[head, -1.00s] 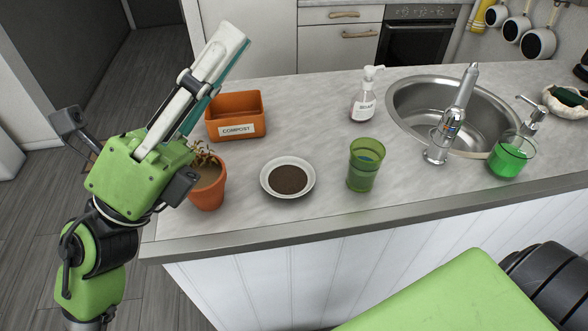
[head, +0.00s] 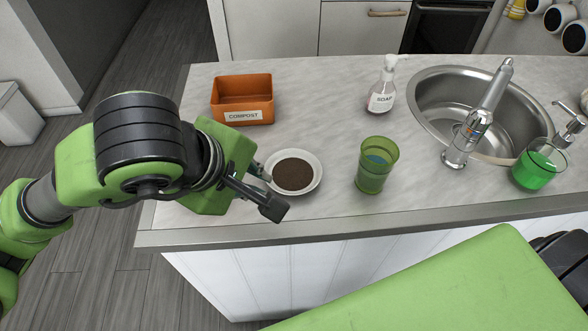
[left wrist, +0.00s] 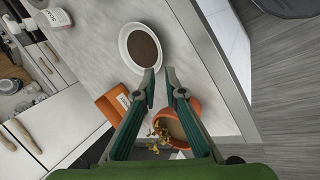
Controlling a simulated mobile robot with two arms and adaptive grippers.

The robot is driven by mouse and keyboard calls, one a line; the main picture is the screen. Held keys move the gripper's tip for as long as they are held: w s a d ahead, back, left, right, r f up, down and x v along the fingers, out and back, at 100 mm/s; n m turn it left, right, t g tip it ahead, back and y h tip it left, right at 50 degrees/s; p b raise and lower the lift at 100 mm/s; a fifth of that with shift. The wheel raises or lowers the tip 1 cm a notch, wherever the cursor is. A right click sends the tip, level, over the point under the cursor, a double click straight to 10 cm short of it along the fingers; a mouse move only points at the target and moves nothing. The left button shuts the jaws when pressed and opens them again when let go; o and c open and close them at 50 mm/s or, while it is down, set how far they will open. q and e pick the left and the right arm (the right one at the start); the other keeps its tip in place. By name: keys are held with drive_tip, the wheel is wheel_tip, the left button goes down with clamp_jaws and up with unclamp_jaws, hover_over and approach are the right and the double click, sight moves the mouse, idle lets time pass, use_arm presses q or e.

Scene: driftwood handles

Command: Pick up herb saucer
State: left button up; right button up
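The herb saucer (head: 316,182) is a white round dish with dark brown, soil-like contents, flat on the counter; it also shows in the left wrist view (left wrist: 125,40). My left gripper (head: 262,172) is low over the counter at the saucer's left side. In the left wrist view its two fingers (left wrist: 161,72) are apart with nothing between the tips, and the saucer lies just beyond them. The head view does not settle whether a finger touches the rim. My right gripper is not in view.
A terracotta pot with a withered plant (left wrist: 186,108) is close by the left fingers; my arm hides it in the head view. An orange compost bin (head: 242,100) stands behind. A green cup (head: 376,165) is right of the saucer, a soap bottle (head: 382,92) and sink (head: 425,100) beyond.

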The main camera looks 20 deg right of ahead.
use_arm(q)
approach(281, 189)
drive_tip(key=shift+p+x, duration=0.4)
drive_tip(key=shift+x, duration=0.6)
drive_tip(key=shift+w+d+f+p, duration=0.1)
drive_tip(key=shift+d+f+p, duration=0.1)
drive_tip(key=shift+f+p, duration=0.25)
drive_tip(key=p+x, duration=0.1)
drive_tip(key=x, duration=0.2)
drive_tip(key=shift+w+f+p, duration=0.2)
drive_tip(key=shift+f+p, duration=0.05)
drive_tip(key=shift+p, duration=0.05)
drive_tip(key=shift+w+d+f, duration=0.15)
drive_tip(key=shift+d+f, duration=0.1)
drive_tip(key=shift+f, duration=0.2)
drive_tip(key=shift+r, duration=0.1)
clamp_jaws()
